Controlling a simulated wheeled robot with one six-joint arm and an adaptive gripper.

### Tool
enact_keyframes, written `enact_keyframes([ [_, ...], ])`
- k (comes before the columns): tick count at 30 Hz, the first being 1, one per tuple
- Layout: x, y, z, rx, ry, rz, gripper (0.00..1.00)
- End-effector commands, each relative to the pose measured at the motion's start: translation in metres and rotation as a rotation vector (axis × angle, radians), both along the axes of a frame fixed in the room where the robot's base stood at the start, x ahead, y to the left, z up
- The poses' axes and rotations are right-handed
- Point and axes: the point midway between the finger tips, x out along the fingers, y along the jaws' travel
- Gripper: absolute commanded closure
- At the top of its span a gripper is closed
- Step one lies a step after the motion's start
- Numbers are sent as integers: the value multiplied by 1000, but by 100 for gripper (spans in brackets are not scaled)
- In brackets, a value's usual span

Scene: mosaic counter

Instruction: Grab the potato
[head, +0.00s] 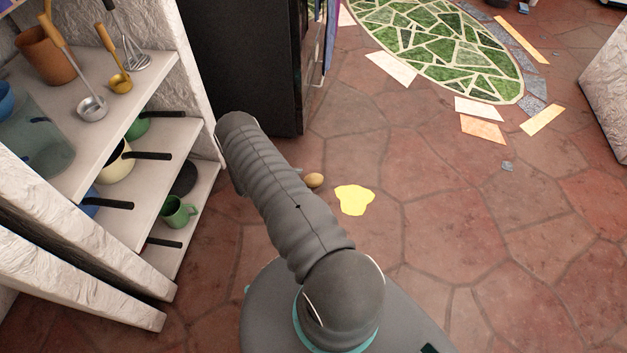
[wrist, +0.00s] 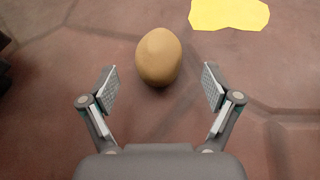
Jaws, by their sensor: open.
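The potato (head: 314,180) is a small tan, egg-shaped thing lying on the floor, just right of my arm in the head view. In the wrist view the potato (wrist: 158,57) is at the upper middle, beyond my fingertips and roughly centred between them. My gripper (wrist: 159,88) is open and empty, with one finger on each side of the picture. No finger touches the potato. In the head view my arm hides the gripper.
A flat yellow patch (head: 354,199) lies on the red stone floor (head: 450,230) right of the potato. A dark cabinet (head: 245,60) stands behind. A shelf (head: 125,185) with pans and a green mug (head: 178,212) is at left. The floor at right is mostly clear.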

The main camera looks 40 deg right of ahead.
Motion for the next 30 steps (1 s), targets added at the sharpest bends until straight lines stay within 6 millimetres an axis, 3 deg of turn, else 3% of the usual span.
enact_keyframes([
  [6,-8,-27,-13,-1,0,-3,12],
  [14,-8,-31,-15,0,0,0,12],
  [17,-9,-31,-15,0,0,-1,31],
  [23,-9,-31,-15,0,0,-1,80],
  [30,-9,-31,-15,0,0,-1,81],
])
